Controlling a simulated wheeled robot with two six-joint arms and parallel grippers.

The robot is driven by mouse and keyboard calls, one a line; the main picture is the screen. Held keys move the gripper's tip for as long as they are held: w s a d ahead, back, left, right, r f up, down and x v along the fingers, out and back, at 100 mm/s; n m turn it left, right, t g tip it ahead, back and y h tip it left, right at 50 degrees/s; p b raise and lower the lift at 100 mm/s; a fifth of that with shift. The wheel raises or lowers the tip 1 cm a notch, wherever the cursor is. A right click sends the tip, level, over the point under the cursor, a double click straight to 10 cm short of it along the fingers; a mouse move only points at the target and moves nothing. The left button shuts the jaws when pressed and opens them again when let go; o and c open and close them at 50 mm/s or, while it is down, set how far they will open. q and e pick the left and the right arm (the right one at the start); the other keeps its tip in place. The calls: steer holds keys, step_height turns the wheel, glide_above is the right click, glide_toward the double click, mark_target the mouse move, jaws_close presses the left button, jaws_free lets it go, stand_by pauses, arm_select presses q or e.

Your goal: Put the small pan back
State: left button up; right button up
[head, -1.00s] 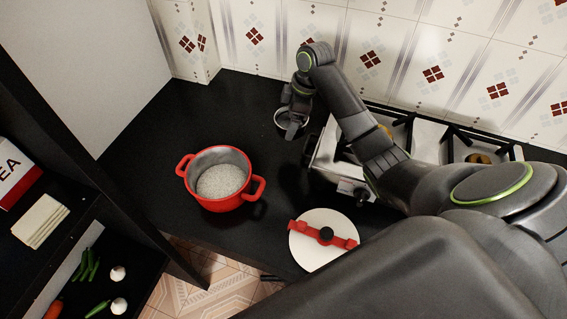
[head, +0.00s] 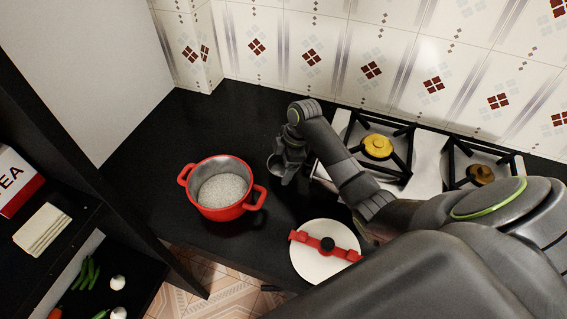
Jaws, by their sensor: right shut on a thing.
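The small pan (head: 273,166) is a small grey metal pan, mostly hidden behind my right gripper. My right gripper (head: 287,181) points down and is shut on it, just right of the red pot and beyond the white lid. The gripper's fingertips and the pan's handle are hard to make out. I cannot tell whether the pan touches the counter. My left gripper is not in view.
A red two-handled pot (head: 232,211) with white grains inside stands on the black counter (head: 180,135). A white lid (head: 312,267) with a red bar lies in front. The gas stove (head: 425,172) is at right. A dark shelf (head: 120,214) stands at left.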

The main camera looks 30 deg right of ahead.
steer(key=shift+f, duration=0.15)
steer(key=o, duration=1.1)
steer(key=w+b+v, duration=0.1)
steer(key=v, duration=1.1)
steer(key=shift+s, duration=0.45)
